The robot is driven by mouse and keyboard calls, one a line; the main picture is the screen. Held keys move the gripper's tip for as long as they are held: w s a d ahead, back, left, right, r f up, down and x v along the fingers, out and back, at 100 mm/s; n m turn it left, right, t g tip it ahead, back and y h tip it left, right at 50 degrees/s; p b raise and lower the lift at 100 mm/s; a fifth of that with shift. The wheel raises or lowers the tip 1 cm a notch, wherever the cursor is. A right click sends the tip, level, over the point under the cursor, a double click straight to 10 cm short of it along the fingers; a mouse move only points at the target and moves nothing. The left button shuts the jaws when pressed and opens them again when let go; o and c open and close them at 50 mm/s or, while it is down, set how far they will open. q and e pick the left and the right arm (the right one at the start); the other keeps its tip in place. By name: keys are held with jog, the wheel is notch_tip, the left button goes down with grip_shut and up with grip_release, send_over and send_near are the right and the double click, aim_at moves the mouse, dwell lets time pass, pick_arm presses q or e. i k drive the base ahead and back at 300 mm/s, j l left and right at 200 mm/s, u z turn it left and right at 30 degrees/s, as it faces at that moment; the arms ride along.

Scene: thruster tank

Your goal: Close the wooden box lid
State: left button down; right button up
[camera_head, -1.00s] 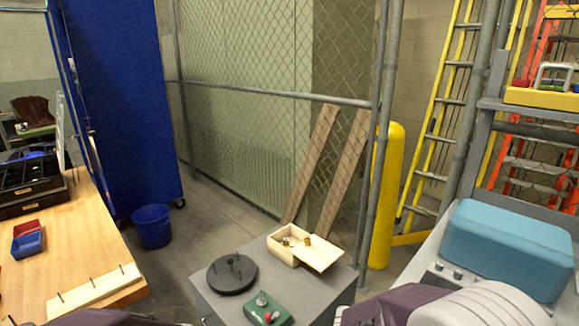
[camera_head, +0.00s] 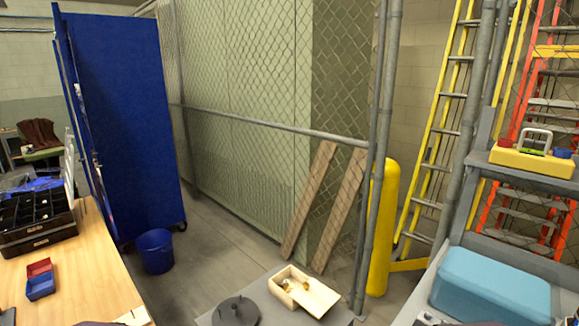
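The wooden box (camera_head: 275,285) stands on top of a grey cabinet at the bottom middle of the head view. Its pale lid (camera_head: 316,297) is open, lying off to the right side of the box and tilted. Small brass-coloured items (camera_head: 291,286) show inside the box. Neither gripper can be seen; only dark edges of my own body show along the bottom of the picture.
A black round plate with pegs (camera_head: 236,312) sits left of the box on the grey cabinet (camera_head: 268,309). A wooden workbench (camera_head: 85,275) is at left, a blue cooler (camera_head: 492,285) at right. A yellow post (camera_head: 381,235) and mesh fence stand behind.

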aim_at(314, 296)
jog(key=i+l+u, duration=0.25)
jog(key=u, duration=0.2)
jog(key=i+l+u, duration=0.2)
jog(key=u, duration=0.2)
jog(key=l, duration=0.1)
